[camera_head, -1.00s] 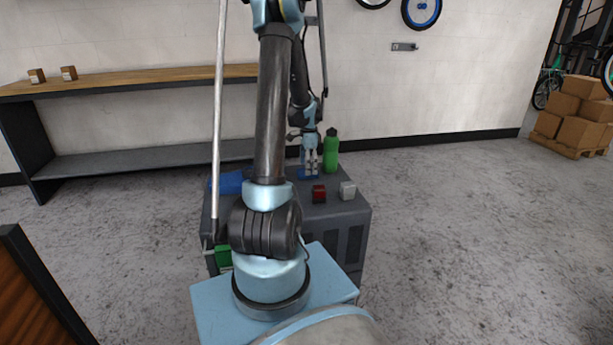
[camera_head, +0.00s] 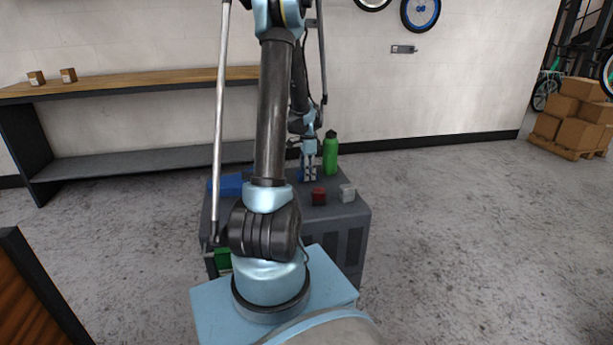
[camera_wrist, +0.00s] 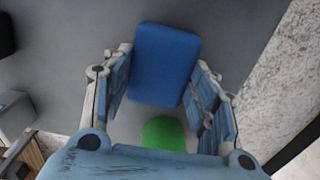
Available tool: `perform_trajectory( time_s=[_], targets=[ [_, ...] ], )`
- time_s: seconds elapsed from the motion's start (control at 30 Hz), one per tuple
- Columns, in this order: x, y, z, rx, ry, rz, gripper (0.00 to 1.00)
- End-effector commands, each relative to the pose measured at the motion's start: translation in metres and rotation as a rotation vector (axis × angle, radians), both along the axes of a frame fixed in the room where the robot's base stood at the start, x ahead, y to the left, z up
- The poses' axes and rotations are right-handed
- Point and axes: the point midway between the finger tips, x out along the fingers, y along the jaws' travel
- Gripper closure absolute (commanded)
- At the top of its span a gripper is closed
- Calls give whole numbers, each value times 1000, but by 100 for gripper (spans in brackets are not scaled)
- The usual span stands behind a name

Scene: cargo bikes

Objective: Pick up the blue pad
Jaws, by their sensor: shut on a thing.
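The blue pad (camera_wrist: 165,62) is a flat, rounded rectangle between my two fingers in the wrist view. My gripper (camera_head: 309,178) is low over the dark grey cabinet (camera_head: 336,214), and its fingers (camera_wrist: 166,92) are shut on the pad's sides. In the head view the fingers mostly hide the pad. I cannot tell whether it touches the cabinet top.
A red block (camera_head: 318,196), a grey block (camera_head: 347,193) and another blue item (camera_head: 228,184) sit on the cabinet.

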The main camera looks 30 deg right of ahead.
Motion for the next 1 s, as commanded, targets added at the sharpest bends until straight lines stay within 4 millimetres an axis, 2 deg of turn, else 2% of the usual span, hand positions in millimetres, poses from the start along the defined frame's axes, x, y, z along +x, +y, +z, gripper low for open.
perform_trajectory(
  time_s=[0.17, 0.5, 0.7, 1.0],
  targets=[
    [0, 0, 10, 0, 0, 0, 70],
    [0, 1, 64, 0, 0, 1, 70],
    [0, 1, 89, 0, 0, 1, 70],
    [0, 1, 100, 0, 0, 1, 70]
  ],
)
